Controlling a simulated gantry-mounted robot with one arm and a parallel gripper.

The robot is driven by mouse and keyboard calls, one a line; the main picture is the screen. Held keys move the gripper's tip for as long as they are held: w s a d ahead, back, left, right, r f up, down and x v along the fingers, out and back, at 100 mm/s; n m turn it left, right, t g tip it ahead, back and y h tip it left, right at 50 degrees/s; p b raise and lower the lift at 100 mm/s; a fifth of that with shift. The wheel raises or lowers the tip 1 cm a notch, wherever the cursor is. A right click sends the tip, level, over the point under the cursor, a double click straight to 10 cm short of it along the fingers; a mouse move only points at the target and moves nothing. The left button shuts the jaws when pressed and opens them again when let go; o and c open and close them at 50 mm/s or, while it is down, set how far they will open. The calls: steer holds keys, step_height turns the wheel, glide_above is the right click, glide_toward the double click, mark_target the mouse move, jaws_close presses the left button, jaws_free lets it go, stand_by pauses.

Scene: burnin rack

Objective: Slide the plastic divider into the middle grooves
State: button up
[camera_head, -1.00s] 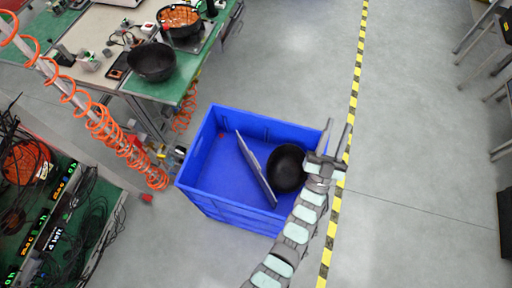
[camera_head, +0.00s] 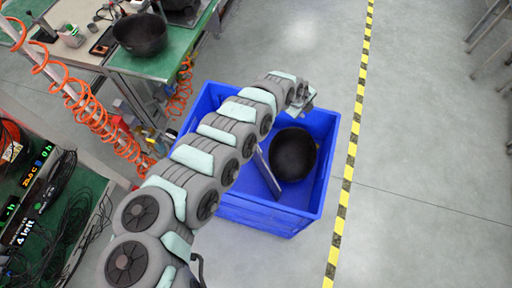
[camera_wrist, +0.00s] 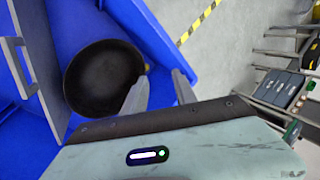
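The grey plastic divider (camera_head: 268,176) stands at a slant inside the blue crate (camera_head: 270,222), and my arm hides part of it in the head view. In the wrist view the divider (camera_wrist: 48,62) is at the left, with a handle (camera_wrist: 17,66) on its side. My gripper (camera_head: 303,102) is over the far side of the crate. In the wrist view its two fingers (camera_wrist: 160,88) are apart with nothing between them. The gripper is apart from the divider. I cannot make out the middle grooves.
A black bowl (camera_head: 293,154) sits in the crate, right of the divider; it also shows in the wrist view (camera_wrist: 102,78). A workbench (camera_head: 140,66) with another black bowl (camera_head: 140,34) stands beyond. Yellow-black tape (camera_head: 350,150) marks the clear floor at right.

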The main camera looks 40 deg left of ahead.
steer(key=s+a+f+m+g+b, duration=0.1)
steer(key=s+a+f+m+g, duration=0.15)
steer(key=s, duration=0.65)
steer(key=s+a+f+m+g+b, duration=0.1)
steer(key=s+a+f+g, duration=0.25)
steer(key=s, duration=0.55)
steer(key=b, duration=0.2)
glide_above(256, 154)
steer(key=shift+t, duration=0.3)
steer(key=shift+w+a+f, duration=0.1)
steer(key=shift+f, duration=1.5)
steer(key=shift+w+a+f, duration=0.1)
steer(key=shift+a+f, duration=0.05)
steer(key=shift+f, duration=1.45)
steer(key=shift+w+a+f, duration=0.1)
steer(key=shift+f, duration=1.5)
steer(key=shift+c, duration=0.4)
jaws_close()
